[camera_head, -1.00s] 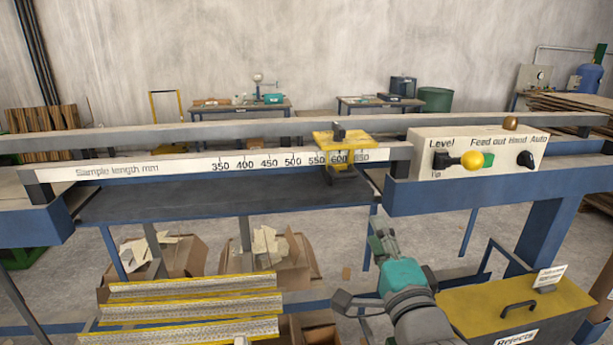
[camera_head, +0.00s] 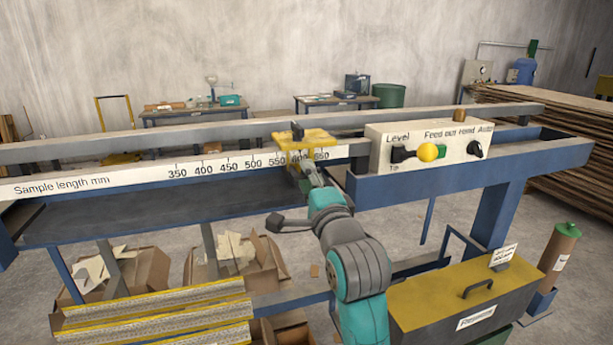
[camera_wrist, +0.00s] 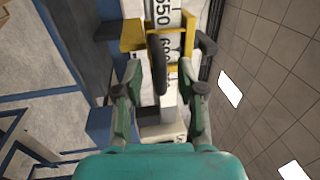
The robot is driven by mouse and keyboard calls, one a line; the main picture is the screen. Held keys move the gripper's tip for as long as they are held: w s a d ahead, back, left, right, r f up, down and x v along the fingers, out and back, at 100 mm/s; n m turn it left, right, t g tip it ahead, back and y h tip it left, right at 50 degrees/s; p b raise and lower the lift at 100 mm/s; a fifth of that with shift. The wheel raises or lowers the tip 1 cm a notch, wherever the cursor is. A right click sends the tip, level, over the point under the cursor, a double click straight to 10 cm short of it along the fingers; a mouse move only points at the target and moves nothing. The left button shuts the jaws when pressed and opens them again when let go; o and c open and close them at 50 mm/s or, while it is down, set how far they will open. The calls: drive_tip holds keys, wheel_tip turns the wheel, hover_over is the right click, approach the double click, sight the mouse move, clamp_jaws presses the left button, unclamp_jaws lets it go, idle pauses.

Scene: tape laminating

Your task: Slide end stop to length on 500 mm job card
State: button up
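The yellow end stop (camera_head: 306,139) sits on the white sample-length scale (camera_head: 130,177), around the 600 mark, between 550 and 650. It also shows in the wrist view (camera_wrist: 131,36), where a dark upright handle (camera_wrist: 158,66) stands in front of the scale. My gripper (camera_head: 313,174) is just in front of and below the stop in the head view. In the wrist view my gripper (camera_wrist: 160,90) is open, its fingers apart on either side of the handle's line. I cannot tell whether they touch the stop. The 500 mark (camera_head: 253,163) is left of the stop. No readable 500 mm job card shows.
A control box (camera_head: 420,145) with a yellow knob stands right of the stop. A grey rail (camera_head: 120,145) runs behind the scale. A yellow-topped bin (camera_head: 440,297) and yellow-edged strips (camera_head: 160,315) lie below. The scale left of the stop is clear.

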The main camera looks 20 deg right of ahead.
drive_tip(key=shift+w, duration=0.55)
drive_tip(key=shift+r, duration=0.1)
clamp_jaws()
drive_tip(key=a, duration=1)
